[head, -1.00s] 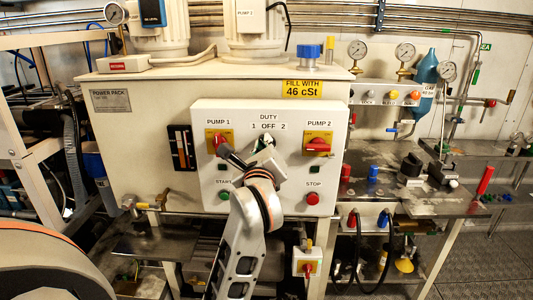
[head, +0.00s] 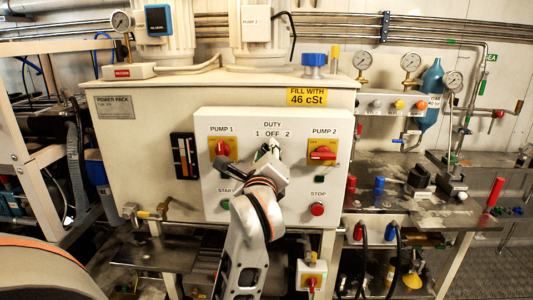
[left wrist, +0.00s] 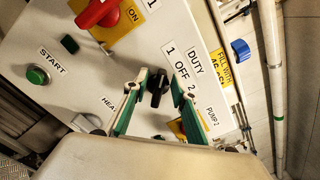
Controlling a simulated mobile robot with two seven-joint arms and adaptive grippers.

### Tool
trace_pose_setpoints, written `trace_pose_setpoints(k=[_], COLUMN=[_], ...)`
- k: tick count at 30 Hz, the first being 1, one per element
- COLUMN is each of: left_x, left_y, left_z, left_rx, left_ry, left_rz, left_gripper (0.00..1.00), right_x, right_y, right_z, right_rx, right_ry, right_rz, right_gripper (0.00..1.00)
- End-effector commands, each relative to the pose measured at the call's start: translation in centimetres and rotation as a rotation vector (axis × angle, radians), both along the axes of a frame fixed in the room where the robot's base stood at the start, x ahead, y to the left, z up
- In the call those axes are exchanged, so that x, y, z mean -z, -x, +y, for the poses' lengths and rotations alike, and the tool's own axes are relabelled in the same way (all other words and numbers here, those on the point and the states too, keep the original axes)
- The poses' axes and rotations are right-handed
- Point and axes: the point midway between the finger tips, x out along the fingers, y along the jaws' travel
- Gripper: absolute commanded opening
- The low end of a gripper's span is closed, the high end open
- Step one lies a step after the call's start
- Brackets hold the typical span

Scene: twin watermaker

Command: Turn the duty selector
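The duty selector is a black knob (left wrist: 158,87) on the white control panel (head: 213,190), below the "1 OFF 2" label. In the left wrist view its bar runs roughly toward the "1"; I cannot tell its exact setting. My left gripper (left wrist: 164,80) is open, with one green-and-grey finger on each side of the knob. Gaps show between fingers and knob in that view; I cannot tell whether they touch. In the head view my left gripper (head: 268,150) is in front of the selector and mostly hides it. My right gripper is not in view.
The red pump 1 switch (head: 222,147) is close left of my gripper, and the red pump 2 switch (head: 323,152) is to the right. The green start button (left wrist: 37,75) and red stop button (head: 317,209) sit lower. A work shelf with fittings is at the right.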

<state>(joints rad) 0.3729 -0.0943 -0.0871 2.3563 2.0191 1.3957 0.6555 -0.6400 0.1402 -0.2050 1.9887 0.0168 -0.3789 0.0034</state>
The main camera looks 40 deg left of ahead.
Motion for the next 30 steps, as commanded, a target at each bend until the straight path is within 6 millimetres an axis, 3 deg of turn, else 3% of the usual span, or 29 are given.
trace_pose_setpoints(k=[11,24,30], left_x=[-0.5,-7.4,-9.4], left_y=[0.0,0.0,0.0], left_z=[0.0,0.0,0.0], left_rx=[-0.001,0.000,-0.001], left_ry=[-0.002,0.000,-0.001], left_rz=[-0.003,-0.007,-0.003], left_gripper=[0.26,0.26,0.26], right_x=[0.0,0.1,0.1], right_y=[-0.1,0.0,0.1], right_z=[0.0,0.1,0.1], right_rx=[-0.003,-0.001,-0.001], right_ry=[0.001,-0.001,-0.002], right_rz=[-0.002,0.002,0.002], right_gripper=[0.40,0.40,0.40])
